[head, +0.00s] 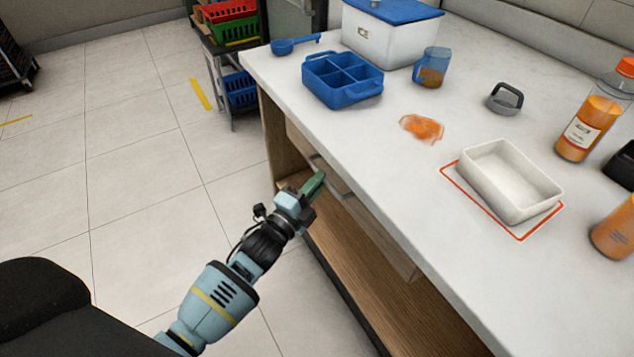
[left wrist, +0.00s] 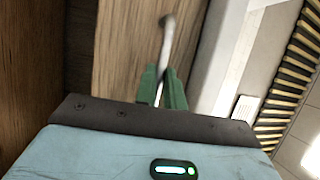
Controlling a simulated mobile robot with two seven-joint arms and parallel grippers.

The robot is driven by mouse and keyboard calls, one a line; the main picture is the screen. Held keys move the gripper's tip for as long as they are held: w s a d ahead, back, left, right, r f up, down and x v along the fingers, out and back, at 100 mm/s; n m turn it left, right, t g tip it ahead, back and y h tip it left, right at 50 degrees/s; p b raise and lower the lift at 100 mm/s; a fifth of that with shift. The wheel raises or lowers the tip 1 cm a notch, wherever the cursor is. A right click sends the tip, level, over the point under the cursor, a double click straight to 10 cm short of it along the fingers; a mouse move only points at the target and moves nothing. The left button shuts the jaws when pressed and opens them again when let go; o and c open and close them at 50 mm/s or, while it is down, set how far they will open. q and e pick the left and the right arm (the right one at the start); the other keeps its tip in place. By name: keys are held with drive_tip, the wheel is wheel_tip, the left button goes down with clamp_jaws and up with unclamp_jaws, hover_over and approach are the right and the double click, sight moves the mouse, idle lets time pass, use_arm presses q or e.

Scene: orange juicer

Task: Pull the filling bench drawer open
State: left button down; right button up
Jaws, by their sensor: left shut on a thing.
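The filling bench (head: 395,165) has a white top and a wooden body. Its wooden drawer (head: 380,232) is under the top's near edge, with a metal bar handle (head: 344,194) on its front. My left gripper (head: 317,180) reaches the handle from the left, its green fingers shut on the bar. In the left wrist view the green fingertips (left wrist: 164,85) close around the grey bar (left wrist: 165,45) in front of the wooden drawer front (left wrist: 125,50). The bench edge hides the drawer's inside. My right gripper is not in view.
On the bench are a blue divided tray (head: 342,80), a white tub (head: 510,182), a blue-tinted jug (head: 432,67), an orange spill (head: 422,128) and a juice bottle (head: 590,120). A rack of crates (head: 233,30) stands beyond. The tiled floor (head: 130,150) at left is clear.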

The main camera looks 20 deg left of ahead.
use_arm(q)
drive_tip(key=s+a+p, duration=0.5)
drive_tip(key=s+a, duration=1.1)
drive_tip(key=s, duration=0.5)
drive_tip(key=shift+a, duration=0.2)
drive_tip(key=c, duration=1.5)
unclamp_jaws()
drive_tip(key=v, duration=0.7)
drive_tip(key=shift+s+a, duration=0.1)
drive_tip(key=shift+s, duration=0.3)
